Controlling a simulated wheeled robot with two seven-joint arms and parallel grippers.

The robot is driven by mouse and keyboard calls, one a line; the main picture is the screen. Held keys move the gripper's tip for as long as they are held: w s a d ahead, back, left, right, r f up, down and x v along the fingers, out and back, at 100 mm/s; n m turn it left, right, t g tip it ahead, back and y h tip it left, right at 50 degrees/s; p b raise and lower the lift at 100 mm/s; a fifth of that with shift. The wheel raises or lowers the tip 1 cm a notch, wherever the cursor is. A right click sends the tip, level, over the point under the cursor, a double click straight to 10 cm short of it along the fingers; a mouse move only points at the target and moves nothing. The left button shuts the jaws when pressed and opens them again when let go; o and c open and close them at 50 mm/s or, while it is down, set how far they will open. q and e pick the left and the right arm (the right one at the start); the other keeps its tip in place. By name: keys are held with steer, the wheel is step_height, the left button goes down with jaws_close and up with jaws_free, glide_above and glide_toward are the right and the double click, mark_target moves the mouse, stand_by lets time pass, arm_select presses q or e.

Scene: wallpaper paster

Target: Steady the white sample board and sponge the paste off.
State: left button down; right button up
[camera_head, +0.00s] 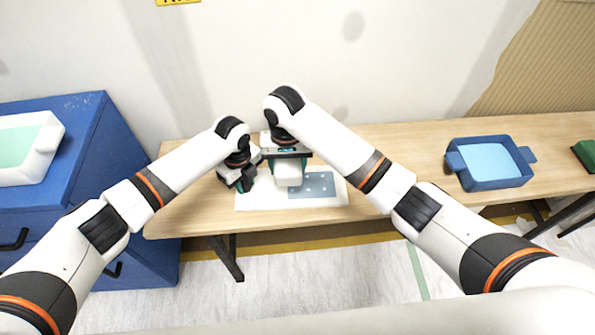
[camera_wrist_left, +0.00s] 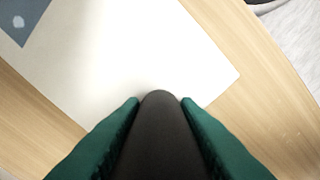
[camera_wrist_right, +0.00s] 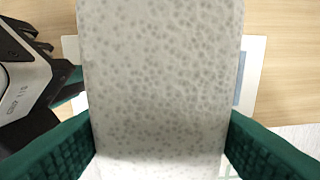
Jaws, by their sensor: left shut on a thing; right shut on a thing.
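The white sample board (camera_head: 270,202) lies on the table, with a blue-grey patch of paste (camera_head: 318,187) on its right part bearing pale spots. The patch's corner also shows in the left wrist view (camera_wrist_left: 20,18). My left gripper (camera_head: 246,185) is at the board's left end, its green fingers shut on a dark rounded piece (camera_wrist_left: 160,140); whether that piece is fixed to the board I cannot tell. My right gripper (camera_head: 288,159) is shut on a pale, pored sponge (camera_wrist_right: 165,80), over the board beside the patch's left edge. Whether the sponge touches the board is hidden.
A blue tray (camera_head: 492,183) with light blue content stands on the table to the right. A green object (camera_head: 585,154) is at the far right edge. A blue cabinet (camera_head: 95,130) with a white tub (camera_head: 50,135) stands left. Bare table lies between board and tray.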

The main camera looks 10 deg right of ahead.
arm_select(q)
steer(key=c, duration=1)
jaws_free()
steer(key=shift+a+f, duration=0.1)
arm_select(e)
steer(key=shift+f, duration=0.1)
arm_select(q)
step_height(320, 180, up, 12)
steer(key=shift+r, duration=0.1)
